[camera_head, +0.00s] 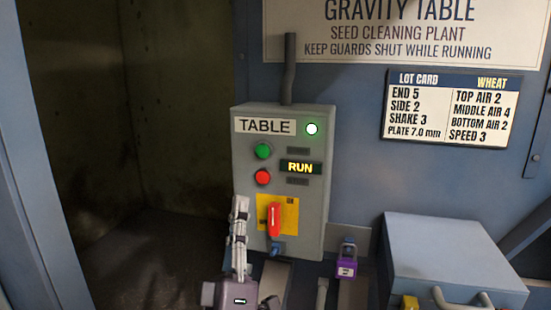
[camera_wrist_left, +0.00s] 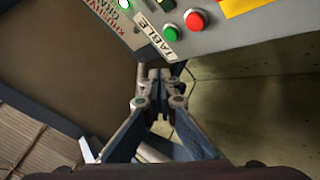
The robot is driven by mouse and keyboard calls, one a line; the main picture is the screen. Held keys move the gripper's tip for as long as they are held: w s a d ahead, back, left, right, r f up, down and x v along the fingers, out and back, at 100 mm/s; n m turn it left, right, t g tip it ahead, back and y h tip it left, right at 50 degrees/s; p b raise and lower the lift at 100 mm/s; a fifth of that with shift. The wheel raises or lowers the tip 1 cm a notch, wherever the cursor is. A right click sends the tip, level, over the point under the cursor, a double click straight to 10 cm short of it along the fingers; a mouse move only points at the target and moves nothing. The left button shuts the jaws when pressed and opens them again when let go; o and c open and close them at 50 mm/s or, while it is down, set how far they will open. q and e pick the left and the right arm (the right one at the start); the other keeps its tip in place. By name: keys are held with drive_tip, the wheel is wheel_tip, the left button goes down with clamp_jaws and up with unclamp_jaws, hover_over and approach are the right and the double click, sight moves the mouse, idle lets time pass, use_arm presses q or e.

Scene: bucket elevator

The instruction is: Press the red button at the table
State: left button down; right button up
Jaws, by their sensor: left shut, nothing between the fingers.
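The red button (camera_head: 263,177) is a round knob on the front of the grey control box labelled TABLE (camera_head: 318,210). It sits below the green button (camera_head: 263,151) and also shows near the top of the left wrist view (camera_wrist_left: 195,20). My left gripper (camera_head: 240,203) is shut and empty. In the head view its fingertips are below and left of the red button, beside the box's lower left edge. In the left wrist view the fingertips (camera_wrist_left: 159,76) are apart from the button. My right gripper is in neither view.
A lit RUN display (camera_head: 300,167) and a glowing lamp (camera_head: 312,129) are on the box. A red handle (camera_head: 274,220) on a yellow plate sits below the red button. A purple-tagged lock (camera_head: 347,262) and a grey lidded box (camera_head: 450,255) are at the right.

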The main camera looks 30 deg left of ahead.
sight(263, 177)
use_arm(q)
drive_tip(key=shift+r, duration=0.15)
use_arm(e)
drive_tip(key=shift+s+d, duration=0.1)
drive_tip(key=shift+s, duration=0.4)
use_arm(q)
drive_tip(key=shift+w, duration=0.15)
drive_tip(key=shift+w+a+b, duration=0.2)
drive_tip(key=shift+w+a, duration=0.15)
drive_tip(key=shift+w, duration=1.05)
drive_tip(key=shift+w+a+b, duration=0.15)
drive_tip(key=shift+w+a, duration=0.2)
drive_tip(key=shift+w, duration=1.05)
drive_tip(key=shift+w+a+b, duration=0.2)
drive_tip(key=shift+w+a, duration=0.15)
drive_tip(key=shift+w, duration=1.05)
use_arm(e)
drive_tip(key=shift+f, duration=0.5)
use_arm(q)
drive_tip(key=shift+w, duration=0.1)
drive_tip(key=shift+w, duration=0.3)
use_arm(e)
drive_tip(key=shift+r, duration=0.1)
